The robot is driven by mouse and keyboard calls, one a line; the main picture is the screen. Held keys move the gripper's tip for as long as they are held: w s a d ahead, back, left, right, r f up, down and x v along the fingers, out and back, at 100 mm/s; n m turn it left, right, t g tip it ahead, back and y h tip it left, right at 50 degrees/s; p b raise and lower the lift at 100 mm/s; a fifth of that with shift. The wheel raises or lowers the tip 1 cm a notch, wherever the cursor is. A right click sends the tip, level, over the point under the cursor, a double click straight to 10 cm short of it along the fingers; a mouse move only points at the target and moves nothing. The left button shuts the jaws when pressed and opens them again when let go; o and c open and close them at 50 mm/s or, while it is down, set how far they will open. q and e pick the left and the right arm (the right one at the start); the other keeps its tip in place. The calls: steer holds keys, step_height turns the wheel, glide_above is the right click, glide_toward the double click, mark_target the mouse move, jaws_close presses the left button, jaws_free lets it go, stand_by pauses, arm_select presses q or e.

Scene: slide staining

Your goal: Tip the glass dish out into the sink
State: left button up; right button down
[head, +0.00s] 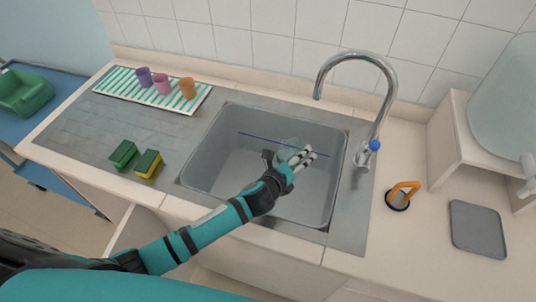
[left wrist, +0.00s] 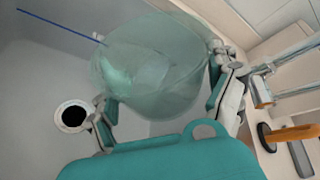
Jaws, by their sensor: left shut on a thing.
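My left gripper (head: 291,162) is over the sink basin (head: 215,160), with its arm reaching in from the lower left. It is shut on the clear, faintly green glass dish (head: 288,147). In the left wrist view the dish (left wrist: 150,75) sits between the two fingers (left wrist: 165,95). It looks tilted, but I cannot tell how far, and I cannot make out its contents. The dark round drain (left wrist: 72,116) shows below and beside the dish. My right gripper is not in view.
A thin blue rod (head: 265,137) spans the back of the sink. The chrome faucet (head: 385,85) arches at the back right. Two green-and-yellow sponges (head: 148,164) and a striped mat (head: 125,88) with coloured cups lie left. An orange-handled item (head: 403,194) and grey tray (head: 477,229) are right.

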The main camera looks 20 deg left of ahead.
arm_select(q)
steer(key=shift+a+r+n+h, duration=0.15)
steer(key=shift+r+n+h, duration=0.2)
steer(key=shift+n+h, duration=0.05)
steer(key=shift+a+r+n+h+b, duration=0.2)
steer(key=shift+r+n+h+b, duration=0.2)
steer(key=shift+r+n+b, duration=0.15)
steer(key=shift+w+a+r+n+t+h+b, duration=0.1)
steer(key=shift+a+r+n+t+h+b, duration=0.25)
steer(key=shift+r+n+h+b, duration=0.4)
stand_by(1.1)
steer(key=shift+a+n+b, duration=0.4)
steer(key=shift+a+b, duration=0.15)
steer(key=shift+a+r+n+h+b, duration=0.2)
steer(key=shift+a+n+h+b, duration=0.15)
steer(key=shift+a+b, duration=0.15)
steer(key=shift+w+a+r+n, duration=0.1)
steer(key=shift+r+n, duration=0.1)
steer(key=shift+n, duration=0.05)
steer(key=shift+a+r+n, duration=0.1)
steer(key=shift+n, duration=0.2)
